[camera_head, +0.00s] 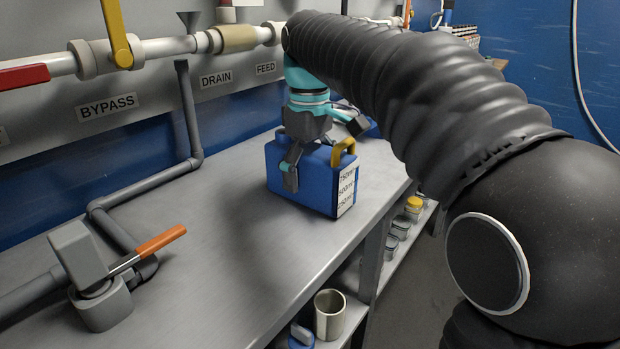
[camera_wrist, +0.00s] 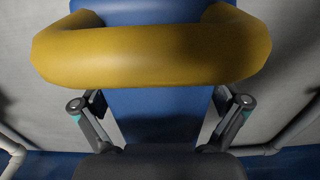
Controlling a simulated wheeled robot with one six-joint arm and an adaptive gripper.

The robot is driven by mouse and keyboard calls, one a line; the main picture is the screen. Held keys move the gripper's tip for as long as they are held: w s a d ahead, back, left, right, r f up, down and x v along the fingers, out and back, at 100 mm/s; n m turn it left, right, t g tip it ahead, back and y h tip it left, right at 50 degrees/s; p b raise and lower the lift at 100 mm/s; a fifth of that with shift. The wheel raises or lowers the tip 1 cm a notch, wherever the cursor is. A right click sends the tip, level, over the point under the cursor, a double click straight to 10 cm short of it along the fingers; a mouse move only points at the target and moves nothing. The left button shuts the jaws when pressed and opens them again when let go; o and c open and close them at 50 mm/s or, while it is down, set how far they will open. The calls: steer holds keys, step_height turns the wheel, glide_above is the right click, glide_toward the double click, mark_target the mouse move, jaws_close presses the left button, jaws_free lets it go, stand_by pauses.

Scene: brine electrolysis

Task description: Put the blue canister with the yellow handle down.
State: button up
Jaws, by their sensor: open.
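The blue canister (camera_head: 300,180) stands upright on the grey metal bench, near its right edge, with a white volume label on one side. Its yellow handle (camera_head: 344,149) shows at the top. My gripper (camera_head: 322,158) is open above and around the canister's upper part, one finger in front of its near face. In the wrist view, the yellow handle (camera_wrist: 150,55) crosses the upper part, with the blue canister (camera_wrist: 155,103) behind it. My open fingers (camera_wrist: 160,105) lie apart on both sides of the blue body. Whether they touch it cannot be told.
The bench (camera_head: 220,250) is clear in front of the canister. A grey valve with an orange lever (camera_head: 160,241) stands at the left. Pipes run along the back wall. A metal cup (camera_head: 329,314) and several jars (camera_head: 401,228) sit on the shelf below.

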steer(key=c, duration=1.8)
steer(key=shift+r, duration=0.15)
steer(key=shift+c, duration=0.2)
